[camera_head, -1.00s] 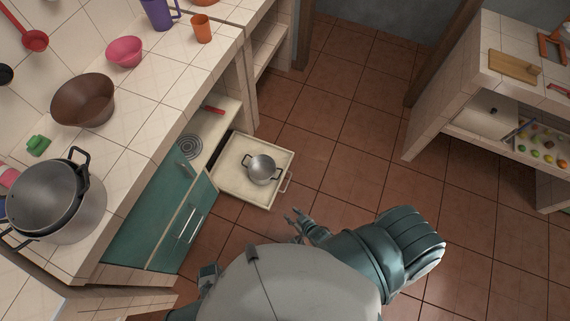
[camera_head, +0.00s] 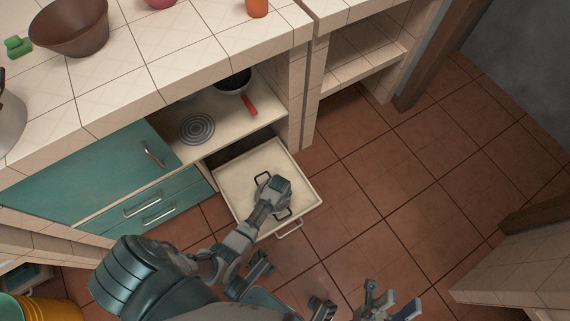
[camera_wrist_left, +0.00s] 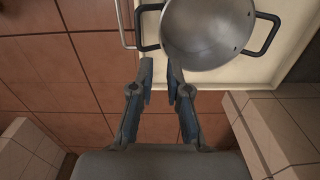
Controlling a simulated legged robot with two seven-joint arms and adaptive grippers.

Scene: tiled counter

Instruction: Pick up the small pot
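The small pot is a round grey metal pot with dark loop handles. In the left wrist view the pot (camera_wrist_left: 208,32) sits in the open drawer, and its left handle (camera_wrist_left: 149,45) lies just beyond my left fingertips. My left gripper (camera_wrist_left: 160,70) is open, with an empty gap between its fingers. In the head view my left gripper (camera_head: 271,188) is over the drawer and hides most of the pot; a handle (camera_head: 262,177) shows beside it. My right gripper (camera_head: 390,303) is open and empty at the bottom edge, over the floor.
The pale drawer (camera_head: 305,186) is pulled out below the tiled counter (camera_head: 160,68). Above it, a shelf holds a dark pan with a red handle (camera_head: 249,105) and a coil burner (camera_head: 197,128). The brown bowl (camera_head: 70,28) stands on the counter. The tiled floor (camera_head: 400,190) right of the drawer is clear.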

